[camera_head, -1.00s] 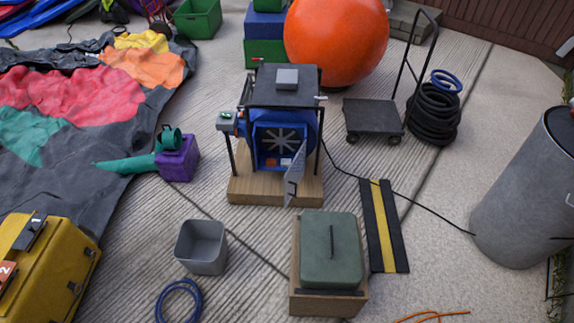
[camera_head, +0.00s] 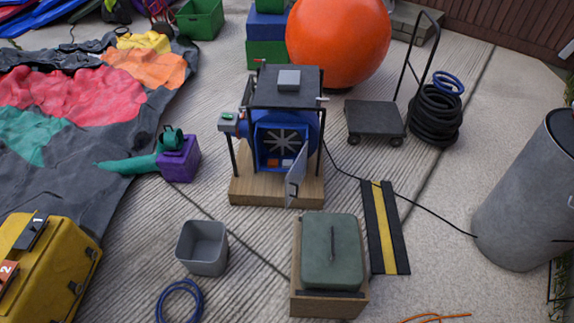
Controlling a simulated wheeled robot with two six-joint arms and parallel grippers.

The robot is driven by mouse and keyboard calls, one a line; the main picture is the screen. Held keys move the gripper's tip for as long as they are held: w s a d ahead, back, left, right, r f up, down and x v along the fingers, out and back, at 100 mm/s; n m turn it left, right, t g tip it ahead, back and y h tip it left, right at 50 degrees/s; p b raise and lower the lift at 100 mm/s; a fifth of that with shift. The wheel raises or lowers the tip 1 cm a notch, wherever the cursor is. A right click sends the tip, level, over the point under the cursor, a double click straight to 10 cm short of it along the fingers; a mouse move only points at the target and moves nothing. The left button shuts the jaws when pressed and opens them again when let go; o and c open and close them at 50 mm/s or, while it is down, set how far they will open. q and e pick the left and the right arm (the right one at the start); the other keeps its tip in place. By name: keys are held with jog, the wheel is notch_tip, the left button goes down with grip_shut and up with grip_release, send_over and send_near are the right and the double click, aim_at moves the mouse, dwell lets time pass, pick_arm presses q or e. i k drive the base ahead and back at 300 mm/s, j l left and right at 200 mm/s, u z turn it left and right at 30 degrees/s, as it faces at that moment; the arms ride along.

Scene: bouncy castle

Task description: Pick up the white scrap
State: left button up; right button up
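I cannot make out a white scrap for certain. The blue blower (camera_head: 262,135) stands in a black frame on a wooden base (camera_head: 250,190), with its fan (camera_head: 283,142) facing me. A grey hinged door (camera_head: 297,175) hangs open at the right of its opening. Small orange (camera_head: 273,162) and pale or blue patches sit low inside the opening, too small to identify. Neither of my grippers is in view.
A grey open bin (camera_head: 202,248) and a wooden box with a green lid (camera_head: 331,250) stand in front of the blower. A black cable (camera_head: 400,197) runs right past a black-and-yellow ramp (camera_head: 386,228). A yellow case (camera_head: 45,265) is at left.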

aim_at(286, 163)
jog(key=i+j, duration=0.4)
jog(key=j, duration=0.15)
jog(key=i+j, duration=0.45)
